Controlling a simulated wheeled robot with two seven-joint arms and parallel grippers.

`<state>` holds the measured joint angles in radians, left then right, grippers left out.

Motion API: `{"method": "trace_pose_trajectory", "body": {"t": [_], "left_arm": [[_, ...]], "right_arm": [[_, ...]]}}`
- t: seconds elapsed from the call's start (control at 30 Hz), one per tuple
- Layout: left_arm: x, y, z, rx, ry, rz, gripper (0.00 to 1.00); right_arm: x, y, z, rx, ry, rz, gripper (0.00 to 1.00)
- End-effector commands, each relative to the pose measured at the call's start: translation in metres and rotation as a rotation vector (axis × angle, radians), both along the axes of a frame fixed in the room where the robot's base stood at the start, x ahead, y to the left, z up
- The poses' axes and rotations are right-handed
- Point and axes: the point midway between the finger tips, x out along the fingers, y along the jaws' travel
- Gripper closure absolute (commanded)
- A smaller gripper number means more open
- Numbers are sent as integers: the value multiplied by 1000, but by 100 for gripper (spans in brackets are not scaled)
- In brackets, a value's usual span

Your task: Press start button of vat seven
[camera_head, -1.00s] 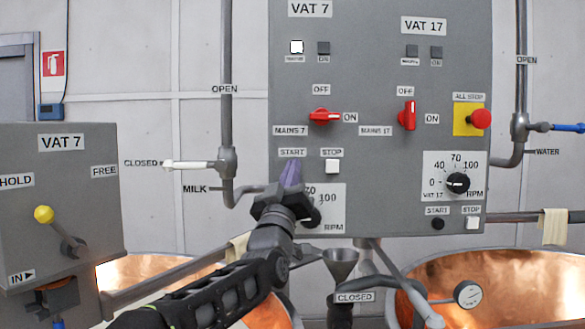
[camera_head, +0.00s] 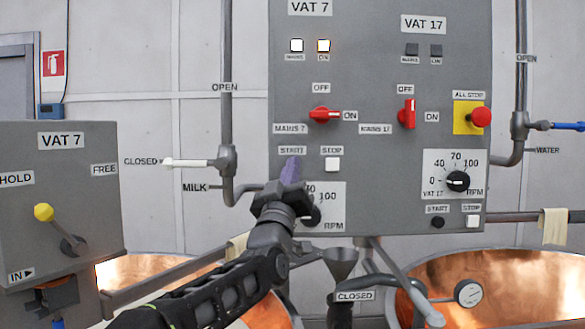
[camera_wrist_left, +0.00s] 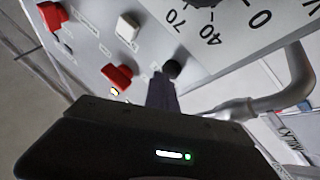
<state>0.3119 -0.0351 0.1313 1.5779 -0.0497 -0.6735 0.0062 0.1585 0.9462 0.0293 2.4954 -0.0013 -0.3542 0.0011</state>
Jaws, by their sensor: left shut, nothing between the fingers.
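The grey control panel (camera_head: 375,75) carries VAT 7 controls on its left half. My left gripper (camera_head: 291,168) is shut and empty, its purple fingertips just under the START label (camera_head: 292,150). They hide the vat 7 start button in the head view. The left wrist view shows that black button (camera_wrist_left: 173,69) right at the fingertips (camera_wrist_left: 161,84); whether they touch, I cannot tell. The white vat 7 STOP button (camera_head: 332,165) is just to the right. My right gripper is out of view.
The red vat 7 mains switch (camera_head: 324,114) points to ON. The partly hidden speed dial (camera_head: 312,215) is close below the gripper. Vat 17 controls, including its start button (camera_head: 437,222), and the red ALL STOP button (camera_head: 480,117) are on the right.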

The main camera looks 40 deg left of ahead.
Motion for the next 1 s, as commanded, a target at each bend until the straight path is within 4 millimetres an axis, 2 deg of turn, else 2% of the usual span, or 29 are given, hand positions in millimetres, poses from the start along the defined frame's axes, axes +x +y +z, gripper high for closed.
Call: {"method": "trace_pose_trajectory", "body": {"t": [0.17,0.67,1.0], "left_arm": [[-8,-6,-3,1,0,-1,100],[-12,-9,-2,0,0,0,100],[-36,-27,-3,1,-1,-2,100]], "right_arm": [[0,0,-11,0,0,0,62],[0,0,-14,0,0,0,62],[0,0,-33,0,0,0,62]]}}
